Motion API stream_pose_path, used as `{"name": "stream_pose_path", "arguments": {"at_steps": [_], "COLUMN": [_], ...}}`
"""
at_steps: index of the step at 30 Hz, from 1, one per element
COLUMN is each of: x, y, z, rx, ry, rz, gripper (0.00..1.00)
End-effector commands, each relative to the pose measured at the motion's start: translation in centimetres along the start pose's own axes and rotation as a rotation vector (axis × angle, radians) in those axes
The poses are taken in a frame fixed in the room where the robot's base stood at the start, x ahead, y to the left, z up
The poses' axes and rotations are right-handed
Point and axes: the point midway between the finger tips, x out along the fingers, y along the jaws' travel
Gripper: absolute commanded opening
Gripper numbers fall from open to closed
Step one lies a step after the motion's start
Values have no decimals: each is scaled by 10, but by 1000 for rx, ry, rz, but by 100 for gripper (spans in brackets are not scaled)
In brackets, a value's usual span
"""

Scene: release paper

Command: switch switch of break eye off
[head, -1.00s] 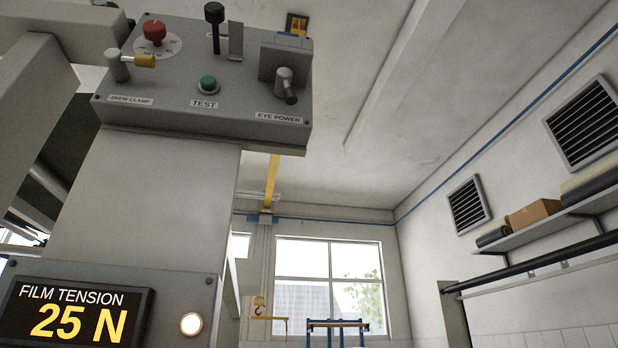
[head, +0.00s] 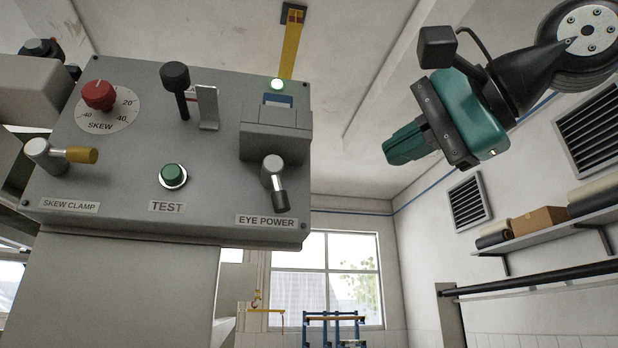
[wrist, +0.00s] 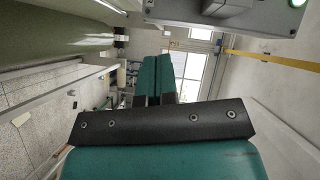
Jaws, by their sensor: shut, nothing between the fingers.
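The eye power switch (head: 274,182) is a silver knob with a dark-tipped lever, pointing down and slightly right, above the EYE POWER label (head: 266,221) on the grey control panel (head: 120,205). In the wrist view the closed fingers (wrist: 167,78) point away, and a grey box edge (wrist: 230,18) shows at the top right.
The panel also carries a red skew knob (head: 99,95), a black-knobbed lever (head: 176,80), a green TEST button (head: 173,174) and a yellow-tipped skew clamp lever (head: 80,155). Free air lies between gripper and panel. A wall shelf (head: 560,232) is at the right.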

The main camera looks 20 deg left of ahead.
Motion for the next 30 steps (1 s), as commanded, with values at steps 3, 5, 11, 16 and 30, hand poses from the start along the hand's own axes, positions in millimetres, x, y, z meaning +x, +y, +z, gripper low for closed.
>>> {"name": "stream_pose_path", "arguments": {"at_steps": [3, 5, 11, 16, 30], "x": [0, 0, 4, 25, 113], "y": [0, 1, 0, 0, -3], "z": [0, 0, 1, 2, 14], "rx": [3, 3, 2, 4, 2], "ry": [-1, 0, -2, -6, -7], "rz": [-1, -1, -1, 0, 0], "gripper": [0, 0, 0, 0, 0]}}
